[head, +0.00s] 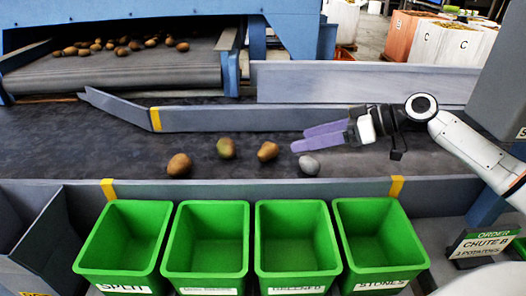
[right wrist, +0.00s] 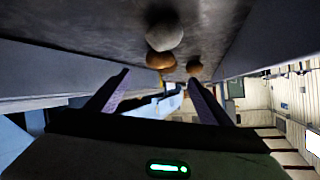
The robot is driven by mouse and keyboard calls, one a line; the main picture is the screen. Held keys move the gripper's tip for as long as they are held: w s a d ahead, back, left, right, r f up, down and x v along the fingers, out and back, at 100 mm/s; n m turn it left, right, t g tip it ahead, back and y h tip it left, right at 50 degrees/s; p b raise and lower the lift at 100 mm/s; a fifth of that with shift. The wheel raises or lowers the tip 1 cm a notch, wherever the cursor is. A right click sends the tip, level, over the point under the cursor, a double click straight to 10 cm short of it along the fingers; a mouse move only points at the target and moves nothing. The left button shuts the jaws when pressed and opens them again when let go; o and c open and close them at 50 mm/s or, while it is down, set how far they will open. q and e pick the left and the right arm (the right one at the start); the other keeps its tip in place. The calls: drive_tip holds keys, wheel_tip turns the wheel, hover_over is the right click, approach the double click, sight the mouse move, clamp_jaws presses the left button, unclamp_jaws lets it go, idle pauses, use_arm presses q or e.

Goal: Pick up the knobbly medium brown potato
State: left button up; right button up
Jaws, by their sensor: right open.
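Two brown potatoes lie on the dark belt in the head view: one (head: 268,151) looks lumpy and uneven, the other (head: 179,164) is rounder and farther left. I cannot tell for sure which is the knobbly one. A greenish potato (head: 226,148) lies between them. My right gripper (head: 298,140) reaches in from the right, low over the belt, with its purple fingers apart and empty. Its tips are right of the lumpy potato, not touching it. In the right wrist view, the open fingers (right wrist: 160,76) show two brown potatoes ahead (right wrist: 160,60) (right wrist: 194,67). My left gripper is out of view.
A grey stone (head: 309,164) lies just below the right fingertips. Green bins (head: 207,270) stand along the front, beyond the belt's low wall (head: 240,188). A grey angled guide (head: 240,118) runs behind. More potatoes sit on the far conveyor (head: 110,76). The belt's left part is clear.

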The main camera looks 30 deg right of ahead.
sight(273, 146)
drive_tip(key=shift+w+a+f, duration=0.1)
drive_tip(key=shift+w+a, duration=0.1)
drive_tip(key=shift+x, duration=2.1)
drive_tip(key=x, duration=0.4)
drive_tip(key=shift+w+a+p, duration=0.15)
drive_tip(key=shift+w+p, duration=0.1)
drive_tip(key=shift+p, duration=0.15)
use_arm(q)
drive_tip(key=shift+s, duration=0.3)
use_arm(e)
drive_tip(key=shift+w+a+f, duration=0.2)
drive_tip(key=c, duration=1.2)
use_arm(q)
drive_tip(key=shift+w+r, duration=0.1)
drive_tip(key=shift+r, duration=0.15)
use_arm(e)
drive_tip(key=shift+r, duration=0.15)
